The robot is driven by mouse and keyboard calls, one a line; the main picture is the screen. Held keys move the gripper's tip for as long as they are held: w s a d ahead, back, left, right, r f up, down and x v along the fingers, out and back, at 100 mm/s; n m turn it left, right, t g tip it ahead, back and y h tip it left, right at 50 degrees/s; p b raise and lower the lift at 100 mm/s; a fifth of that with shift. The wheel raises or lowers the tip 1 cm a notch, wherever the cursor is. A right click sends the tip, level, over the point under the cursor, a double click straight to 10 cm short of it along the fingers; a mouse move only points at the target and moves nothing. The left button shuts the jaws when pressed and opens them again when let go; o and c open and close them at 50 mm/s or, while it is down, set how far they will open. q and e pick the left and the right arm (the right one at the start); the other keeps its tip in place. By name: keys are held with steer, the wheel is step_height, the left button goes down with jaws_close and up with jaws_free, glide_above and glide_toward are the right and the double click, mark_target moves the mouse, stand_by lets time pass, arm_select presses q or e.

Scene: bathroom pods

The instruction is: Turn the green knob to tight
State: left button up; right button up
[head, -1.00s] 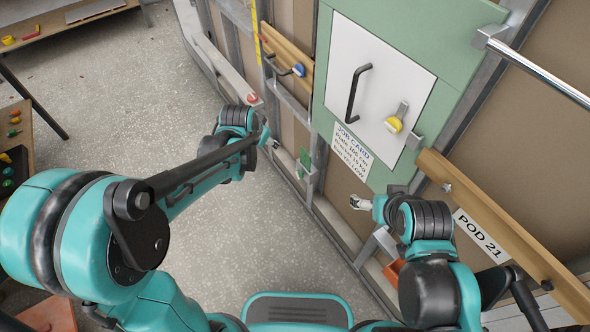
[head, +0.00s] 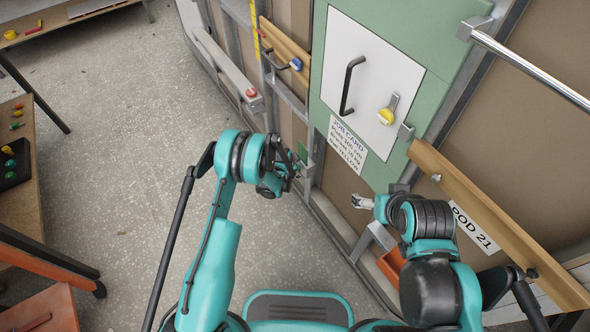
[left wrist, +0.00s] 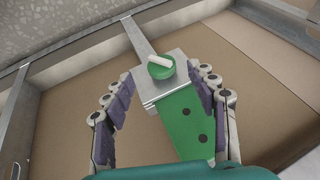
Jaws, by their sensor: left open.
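The green knob (left wrist: 160,67) is a round cap with a white pointer bar, mounted on a grey metal block (left wrist: 162,84). The bar lies nearly crosswise in the left wrist view. A green plate (left wrist: 184,128) with dark holes runs from the block toward my gripper. My left gripper (left wrist: 165,76) is open, its fingers on either side of the block and plate, with the knob just ahead between the tips. In the head view my left gripper (head: 291,170) is low by the wall, and the knob cannot be made out. My right gripper (head: 362,202) is small and its opening is unclear.
A white door with a black handle (head: 350,86) and yellow knob (head: 386,116) is on the wall, above a job card (head: 347,143). A blue knob (head: 296,64) and red knob (head: 251,92) sit further along. A wooden rail (head: 500,225) is at right. The floor (head: 120,130) is clear.

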arm_select(q)
steer(key=b+x, duration=0.1)
steer(key=x, duration=0.4)
steer(key=shift+b, duration=0.3)
steer(key=shift+r, duration=0.1)
steer(key=c, duration=1.2)
